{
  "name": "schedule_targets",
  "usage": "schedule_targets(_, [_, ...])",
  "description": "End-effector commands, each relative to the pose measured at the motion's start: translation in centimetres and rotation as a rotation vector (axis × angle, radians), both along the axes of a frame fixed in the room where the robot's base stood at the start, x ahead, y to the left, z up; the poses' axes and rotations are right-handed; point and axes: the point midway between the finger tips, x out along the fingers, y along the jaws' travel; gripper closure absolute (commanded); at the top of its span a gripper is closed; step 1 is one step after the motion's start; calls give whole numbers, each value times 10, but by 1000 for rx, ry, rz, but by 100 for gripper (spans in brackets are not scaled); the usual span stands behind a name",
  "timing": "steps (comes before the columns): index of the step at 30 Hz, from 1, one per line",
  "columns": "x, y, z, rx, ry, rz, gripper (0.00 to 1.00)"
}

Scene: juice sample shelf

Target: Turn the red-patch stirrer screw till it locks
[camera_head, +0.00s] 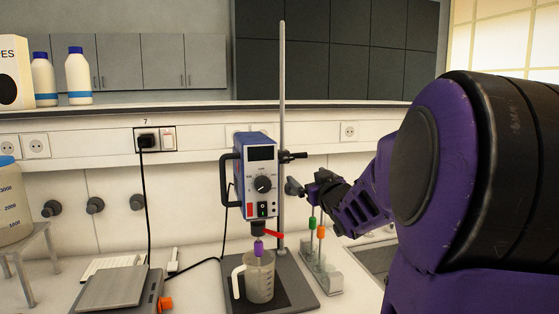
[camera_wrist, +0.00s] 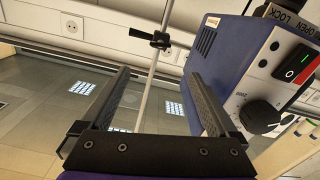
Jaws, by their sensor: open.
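The stirrer (camera_head: 258,180) is a blue box with a dial and switches, mounted on an upright rod (camera_head: 282,90). A red patch (camera_head: 249,210) shows low on its front. A black clamp with a screw handle (camera_head: 295,156) sits on the rod beside the stirrer; in the wrist view this clamp (camera_wrist: 150,38) lies beyond the fingertips. A red lever (camera_head: 270,236) sticks out under the stirrer. Which part is the task's screw I cannot tell for sure. My gripper (camera_head: 306,182) is open and empty, right of the rod; in the wrist view the rod appears between its fingers (camera_wrist: 158,76).
A beaker (camera_head: 260,279) stands under the stirrer's purple-tipped shaft. A rack (camera_head: 322,270) with green- and orange-topped items is below my gripper. A balance (camera_head: 112,287) and cables are at left. The stirrer body (camera_wrist: 225,60) is close to my right finger in the wrist view.

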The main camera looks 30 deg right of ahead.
Motion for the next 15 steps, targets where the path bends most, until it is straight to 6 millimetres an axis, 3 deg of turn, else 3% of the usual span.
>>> schedule_targets(7, [12, -2, -2, -2, -4, 6, 5])
schedule_targets(15, [52, -11, -3, 2, -3, 8, 5])
